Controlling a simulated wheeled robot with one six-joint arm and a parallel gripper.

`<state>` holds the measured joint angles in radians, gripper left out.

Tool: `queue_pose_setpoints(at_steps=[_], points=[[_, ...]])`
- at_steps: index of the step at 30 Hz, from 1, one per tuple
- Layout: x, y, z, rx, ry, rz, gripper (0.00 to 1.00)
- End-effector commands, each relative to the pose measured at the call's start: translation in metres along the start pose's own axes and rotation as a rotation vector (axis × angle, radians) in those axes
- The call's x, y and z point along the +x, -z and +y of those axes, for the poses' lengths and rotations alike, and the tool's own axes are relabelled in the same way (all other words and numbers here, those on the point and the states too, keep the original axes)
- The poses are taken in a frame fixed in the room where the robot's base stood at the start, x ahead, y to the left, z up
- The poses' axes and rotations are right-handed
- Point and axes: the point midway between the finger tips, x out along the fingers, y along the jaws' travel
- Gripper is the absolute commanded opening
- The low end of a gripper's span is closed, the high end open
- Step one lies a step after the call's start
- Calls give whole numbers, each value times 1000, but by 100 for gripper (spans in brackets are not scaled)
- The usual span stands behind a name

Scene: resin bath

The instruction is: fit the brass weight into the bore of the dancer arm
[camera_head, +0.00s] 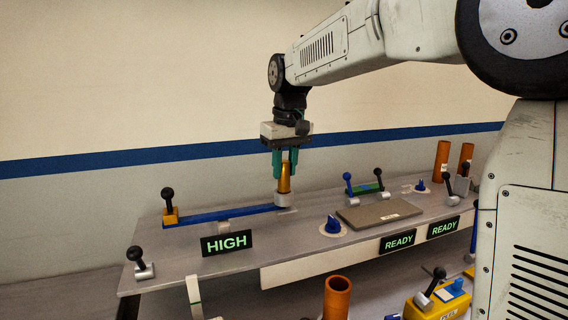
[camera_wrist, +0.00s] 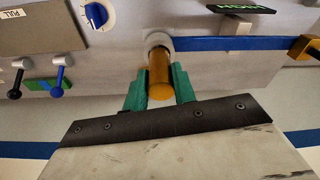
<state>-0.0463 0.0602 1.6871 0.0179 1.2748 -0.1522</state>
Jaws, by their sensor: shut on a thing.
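The brass weight (camera_head: 284,182) is an upright, gold-brown cylinder between the teal fingers of my gripper (camera_head: 286,170). The dancer arm (camera_head: 225,215) is a long blue bar on the grey bench top, with a pale round collar (camera_head: 282,201) at its right end. The weight's lower end meets the collar's mouth in the head view. In the wrist view, the weight (camera_wrist: 160,80) lines up with the collar (camera_wrist: 159,38) beside the blue bar (camera_wrist: 235,43). My gripper is shut on the weight. The inside of the bore is hidden, so I cannot tell how deep the weight sits.
A lit HIGH sign (camera_head: 227,243) stands in front of the blue bar. Right of the collar are a blue knob (camera_head: 332,225), a flat brown plate (camera_head: 379,215) and levers on a green base (camera_head: 366,188). Orange tubes (camera_head: 441,160) stand at the back right.

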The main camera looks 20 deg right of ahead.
Motion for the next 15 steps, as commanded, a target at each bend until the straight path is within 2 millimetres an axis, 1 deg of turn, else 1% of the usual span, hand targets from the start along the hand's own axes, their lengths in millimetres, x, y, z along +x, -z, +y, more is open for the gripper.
queue_pose_setpoints(at_steps=[15], points=[[13,-2,0,0,0,0,0]])
